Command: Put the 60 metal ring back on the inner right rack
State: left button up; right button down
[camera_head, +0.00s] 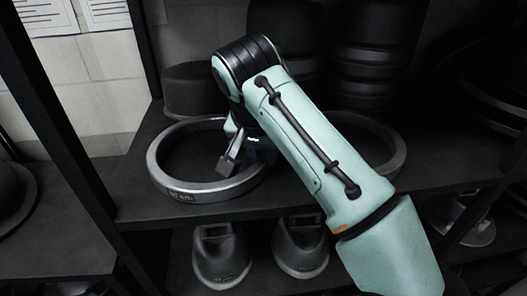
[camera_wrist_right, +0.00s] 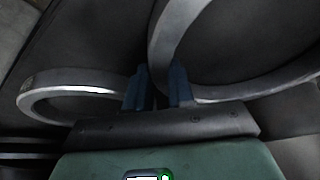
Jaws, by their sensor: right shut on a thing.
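The metal ring (camera_head: 166,187), with a small label on its front that seems to read 60 cm, is at the left of the middle shelf. It lies nearly flat, on or just above the shelf. My right gripper (camera_head: 243,152) is at the ring's right side, partly hidden by its own wrist. In the right wrist view, the gripper (camera_wrist_right: 160,88) is shut on the rim of the large near ring (camera_wrist_right: 168,40), with a blue finger on each side. My left gripper is not in view.
A second ring (camera_head: 397,160) lies on the right of the middle shelf (camera_head: 140,206), partly behind my arm. Dark hat blocks (camera_head: 372,50) stand behind. Grey forms (camera_head: 222,262) stand on the level below. A dark upright post (camera_head: 60,125) borders the left side.

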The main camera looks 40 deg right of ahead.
jog(key=c, duration=1)
grip_release()
jog(key=shift+f, duration=0.1)
jog(key=shift+v, duration=0.8)
jog(key=v, duration=0.5)
jog(key=shift+s+a+r, duration=0.1)
jog(key=shift+a+r, duration=0.1)
jog(key=shift+r, duration=0.35)
